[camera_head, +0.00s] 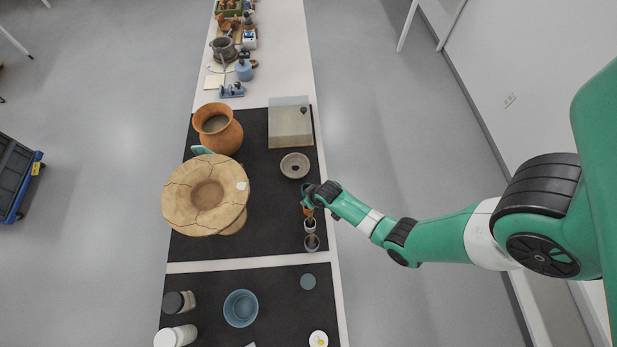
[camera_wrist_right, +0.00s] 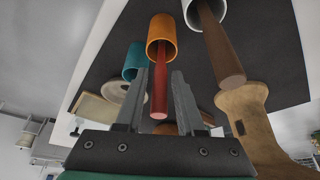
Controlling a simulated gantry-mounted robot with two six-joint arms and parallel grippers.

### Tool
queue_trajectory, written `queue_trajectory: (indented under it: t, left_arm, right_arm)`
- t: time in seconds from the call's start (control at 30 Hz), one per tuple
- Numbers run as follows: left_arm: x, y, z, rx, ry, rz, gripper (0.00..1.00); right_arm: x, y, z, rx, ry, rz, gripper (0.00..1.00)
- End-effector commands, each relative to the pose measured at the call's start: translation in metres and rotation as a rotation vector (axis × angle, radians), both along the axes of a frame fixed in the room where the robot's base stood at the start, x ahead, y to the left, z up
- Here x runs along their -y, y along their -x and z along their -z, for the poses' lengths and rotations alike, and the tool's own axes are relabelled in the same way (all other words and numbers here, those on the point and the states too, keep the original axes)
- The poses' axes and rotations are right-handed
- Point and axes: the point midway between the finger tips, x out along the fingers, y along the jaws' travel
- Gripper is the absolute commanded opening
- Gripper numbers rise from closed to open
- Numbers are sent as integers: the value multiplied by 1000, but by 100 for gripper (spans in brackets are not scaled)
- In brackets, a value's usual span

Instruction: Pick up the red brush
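The red brush (camera_wrist_right: 160,92) shows in the right wrist view as a round red handle sticking out of an orange cup (camera_wrist_right: 162,38). The cup is partly visible in the head view (camera_head: 308,211), just under my right gripper. My right gripper (camera_wrist_right: 160,73) is open, with one finger on each side of the handle. The end of the handle lies between the fingers, and I see a gap on both sides. In the head view, my right gripper (camera_head: 311,195) is at the right edge of the dark mat. My left gripper is not in view.
A white cup (camera_wrist_right: 205,14) with a brown handle (camera_wrist_right: 219,50) stands close beside the orange cup; a teal cup (camera_wrist_right: 134,61) is on its other side. A grey dish (camera_head: 295,166), a large clay vessel (camera_head: 180,205) and an orange pot (camera_head: 222,138) stand on the mat (camera_head: 270,235).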

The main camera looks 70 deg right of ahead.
Motion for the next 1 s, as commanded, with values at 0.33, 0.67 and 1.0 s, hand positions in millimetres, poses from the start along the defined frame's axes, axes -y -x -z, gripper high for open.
queue_trajectory:
  t: [0.33,0.67,1.0]
  left_arm:
    - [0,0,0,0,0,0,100]
    - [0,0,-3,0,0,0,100]
    - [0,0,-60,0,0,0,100]
  right_arm:
    - [0,0,0,0,0,0,0]
    - [0,0,-5,0,0,0,0]
    - [0,0,-71,0,0,0,0]
